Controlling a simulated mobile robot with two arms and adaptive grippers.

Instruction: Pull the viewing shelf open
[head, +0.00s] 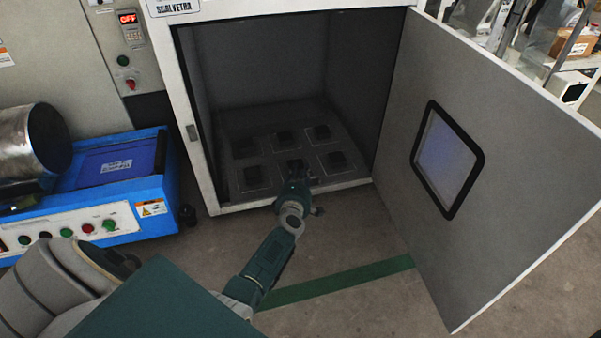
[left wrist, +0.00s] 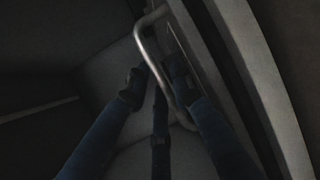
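The viewing shelf (head: 305,150) is a dark flat panel with several square pads, low inside the open cabinet (head: 200,150). My left gripper (head: 293,170) reaches in over its front edge. In the left wrist view a bent metal bar handle (left wrist: 153,58) runs between the two fingers of my left gripper (left wrist: 153,82). The fingers are apart, with a visible gap between the left finger and the bar. Whether the right finger touches the bar is hard to tell in the dark. My right gripper is not in view.
The cabinet door (head: 510,140) with its small window (head: 446,160) stands wide open on the right. A blue machine (head: 110,215) with buttons and a metal cylinder stands on the left. The floor (head: 370,230) before the cabinet is clear, with a green stripe.

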